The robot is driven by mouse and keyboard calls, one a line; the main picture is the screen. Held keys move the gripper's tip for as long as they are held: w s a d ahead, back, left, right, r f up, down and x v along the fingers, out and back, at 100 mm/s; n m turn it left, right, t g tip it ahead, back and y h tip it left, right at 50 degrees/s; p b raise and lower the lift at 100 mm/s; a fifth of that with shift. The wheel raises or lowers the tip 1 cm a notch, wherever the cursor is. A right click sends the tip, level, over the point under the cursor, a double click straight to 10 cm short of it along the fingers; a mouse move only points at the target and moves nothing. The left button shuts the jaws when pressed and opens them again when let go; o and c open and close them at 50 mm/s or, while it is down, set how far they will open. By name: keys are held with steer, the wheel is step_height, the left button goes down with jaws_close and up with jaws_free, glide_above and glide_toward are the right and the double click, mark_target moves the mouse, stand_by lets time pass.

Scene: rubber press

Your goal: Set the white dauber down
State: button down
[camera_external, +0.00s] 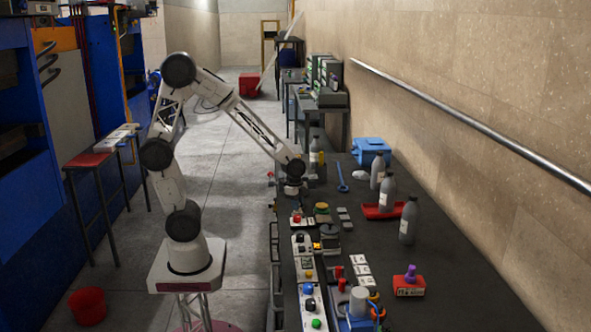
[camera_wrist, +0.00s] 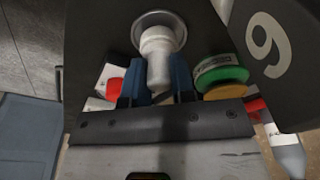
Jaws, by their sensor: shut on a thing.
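The white dauber (camera_wrist: 158,55) shows in the wrist view, upper middle, between the two blue fingers of my gripper (camera_wrist: 158,80). My gripper is shut on it. A round grey metal dish or ring (camera_wrist: 178,20) surrounds the dauber's far end in that view; I cannot tell whether the two touch. In the external view my gripper (camera_external: 292,188) is low over the left edge of the dark bench (camera_external: 440,290). The dauber cannot be made out there.
Green and yellow round lids (camera_wrist: 222,80) and a red-topped item (camera_wrist: 113,88) sit close to the fingers. Grey bottles (camera_external: 408,220) stand on the bench to the right, near a red tray (camera_external: 372,212). A blue box (camera_external: 370,148) lies farther back.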

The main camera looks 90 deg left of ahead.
steer(key=shift+r, duration=0.45)
steer(key=shift+s+r, duration=0.15)
steer(key=shift+r, duration=0.8)
steer(key=s+d+r, duration=0.1)
steer(key=s, duration=1.4)
steer(key=shift+s+d+r, duration=0.15)
steer(key=shift+s+d, duration=0.15)
steer(key=shift+d, duration=0.05)
steer(key=shift+w, duration=0.1)
steer(key=w+d+r, duration=0.2)
steer(key=w+r, duration=0.1)
steer(key=w, duration=1)
steer(key=w+d+r, duration=0.3)
steer(key=w, duration=1)
steer(key=w+d, duration=0.5)
steer(key=w, duration=0.6)
steer(key=w+d, duration=0.6)
steer(key=w, duration=0.5)
steer(key=shift+w+f, duration=0.35)
